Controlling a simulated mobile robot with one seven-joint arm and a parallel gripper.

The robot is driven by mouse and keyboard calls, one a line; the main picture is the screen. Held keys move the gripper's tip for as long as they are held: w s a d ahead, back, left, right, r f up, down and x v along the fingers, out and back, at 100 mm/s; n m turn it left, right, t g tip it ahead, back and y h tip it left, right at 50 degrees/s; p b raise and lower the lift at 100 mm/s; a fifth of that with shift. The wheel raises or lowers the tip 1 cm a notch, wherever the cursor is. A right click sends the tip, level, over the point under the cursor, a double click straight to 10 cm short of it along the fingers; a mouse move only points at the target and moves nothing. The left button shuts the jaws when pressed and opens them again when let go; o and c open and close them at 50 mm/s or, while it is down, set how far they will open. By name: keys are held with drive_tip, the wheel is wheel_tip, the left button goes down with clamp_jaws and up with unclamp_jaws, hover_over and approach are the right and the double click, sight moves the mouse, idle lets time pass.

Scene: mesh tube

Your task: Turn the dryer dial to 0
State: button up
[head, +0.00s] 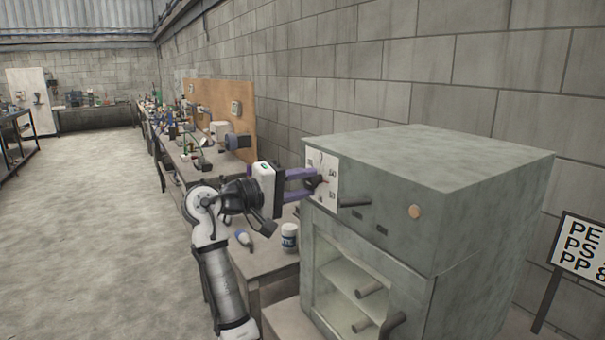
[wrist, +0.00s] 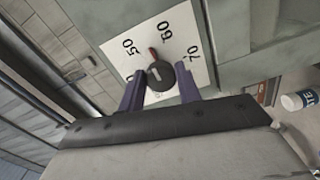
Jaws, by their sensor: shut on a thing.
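The dryer (head: 470,190) is a large grey-green metal cabinet on the right in the head view. Its dial (wrist: 159,77) is a dark round knob on a white plate (wrist: 184,28) marked 50, 60 and 70 in the wrist view. A red pointer (wrist: 153,53) sticks out from the knob between 50 and 60. A figure below the knob is partly hidden, and I cannot read 0 clearly. My gripper (head: 309,181) reaches the plate from the left. Its purple fingers (wrist: 160,70) are shut on the dial, one on each side.
A white bottle (head: 289,236) stands on the bench (head: 262,262) beside the dryer. A cluttered bench runs along the wall. The floor (head: 90,220) on the left is clear.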

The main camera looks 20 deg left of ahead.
drive_tip(key=n+p, duration=0.1)
drive_tip(key=n, duration=0.1)
drive_tip(key=n+p, duration=0.2)
drive_tip(key=shift+r+n, duration=0.2)
drive_tip(key=shift+n, duration=0.1)
drive_tip(key=n, duration=0.3)
drive_tip(key=shift+n, duration=0.4)
drive_tip(key=n, duration=0.5)
drive_tip(key=shift+w+a+n, duration=0.1)
drive_tip(key=shift+a+n, duration=0.05)
drive_tip(key=shift+n, duration=1.85)
drive_tip(key=o, duration=1)
drive_tip(key=shift+c, duration=0.2)
